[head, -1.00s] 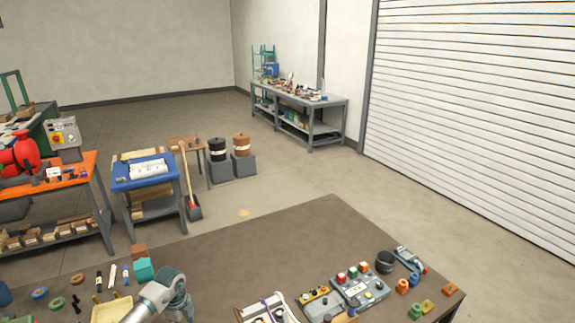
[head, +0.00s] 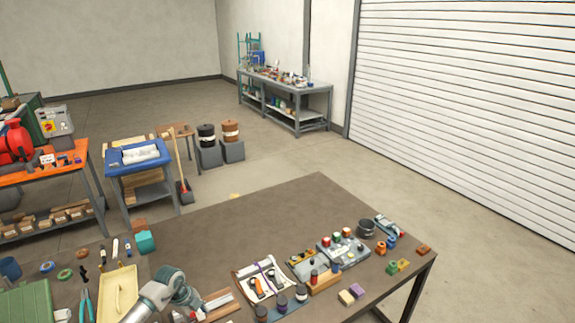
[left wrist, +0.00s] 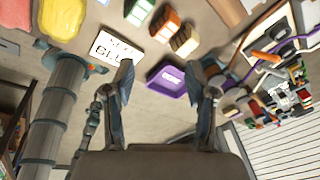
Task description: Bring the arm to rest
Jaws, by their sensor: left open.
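My left gripper (left wrist: 165,92) shows in the left wrist view with its two fingers spread apart and nothing between them. Beyond the fingers are a purple block with white lettering (left wrist: 172,80) and a white card with black lettering (left wrist: 117,47). The fingers look apart from both. In the head view a pale grey and teal arm of mine reaches in at the lower left over the workbench (head: 230,220); its gripper cannot be made out there. My right gripper is in neither view.
The bench holds a yellow tray (head: 118,290), a green case (head: 27,302), a pouch of tools (head: 262,280), a grey button box (head: 342,250) and a black cup (head: 366,228). Its far middle is clear. A blue cart (head: 138,154) stands beyond on open floor.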

